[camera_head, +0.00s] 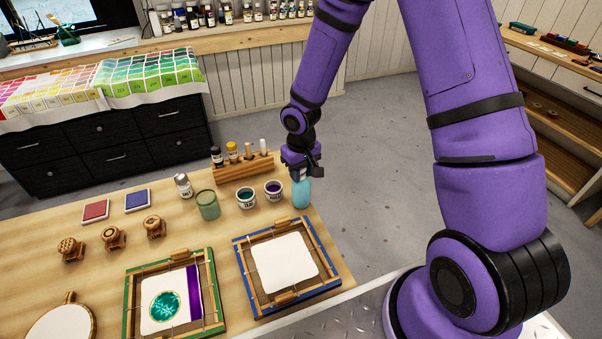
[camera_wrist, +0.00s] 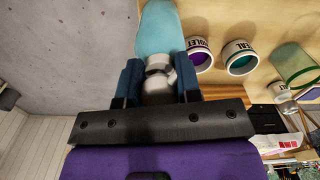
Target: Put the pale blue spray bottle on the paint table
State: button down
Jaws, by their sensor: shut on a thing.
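The pale blue spray bottle (camera_head: 300,193) is upright at the right edge of the wooden paint table (camera_head: 205,238), beside the violet jar. My gripper (camera_head: 301,171) is above it, shut on its white neck and spray head. In the wrist view the two dark blue fingers of my gripper (camera_wrist: 158,76) stand either side of the white head, with the blue body of the spray bottle (camera_wrist: 159,30) beyond. I cannot tell whether its base touches the table top.
A violet jar (camera_head: 273,191), a teal jar (camera_head: 246,198) and a green glass (camera_head: 207,205) stand left of the bottle. A wooden rack (camera_head: 243,172) is behind. A blue frame (camera_head: 240,262) with white cloth lies in front. Grey floor (camera_head: 375,190) is right of the table.

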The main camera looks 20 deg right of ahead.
jog(key=shift+f, duration=0.5)
jog(key=c, duration=0.8)
grip_release()
notch_tip(320, 180, up, 12)
jog(key=shift+r, duration=0.25)
